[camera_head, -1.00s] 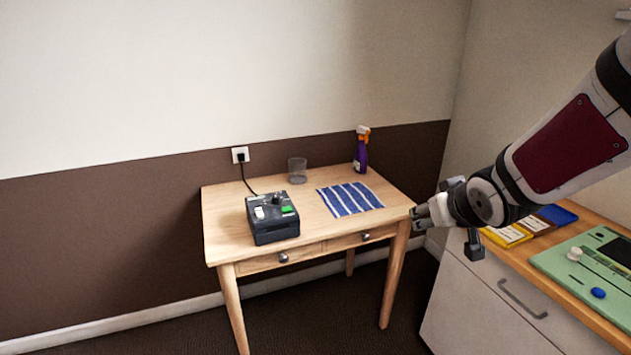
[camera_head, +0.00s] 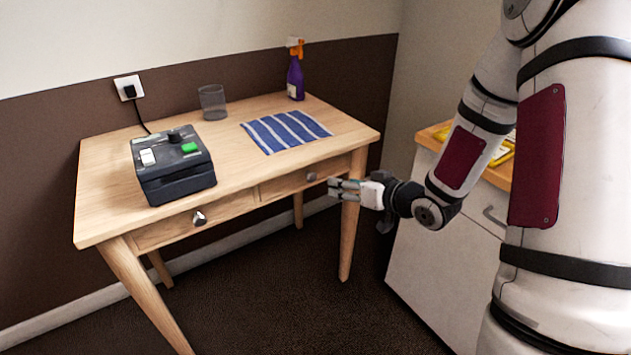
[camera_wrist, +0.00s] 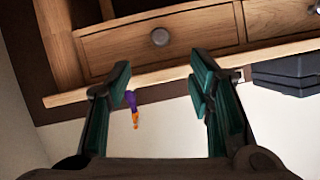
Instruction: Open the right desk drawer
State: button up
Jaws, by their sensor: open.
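The wooden desk (camera_head: 110,185) has two front drawers, and both look shut. The right drawer (camera_head: 283,186) has a round metal knob (camera_head: 311,176). My gripper (camera_head: 332,188) is at the desk's right front corner, just right of the knob and apart from it as far as I can tell. In the wrist view, the right drawer (camera_wrist: 200,32) and its knob (camera_wrist: 160,37) show upside down, beyond the fingertips. My gripper (camera_wrist: 160,85) is open with nothing between its teal finger pads. The left drawer (camera_head: 190,219) has a similar knob (camera_head: 199,218).
On the desk are a black device (camera_head: 175,170) with a cord to the wall socket, a glass (camera_head: 212,102), a striped blue cloth (camera_head: 287,131) and a purple spray bottle (camera_head: 295,75). A white cabinet (camera_head: 445,225) stands at right. The floor before the desk is clear.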

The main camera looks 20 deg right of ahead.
aim_at(313, 178)
jog(key=b+x, duration=0.3)
jog(key=x, duration=1)
jog(key=shift+w+a+f, duration=0.1)
jog(key=shift+w+f, duration=0.05)
jog(key=shift+w, duration=0.2)
grip_shut()
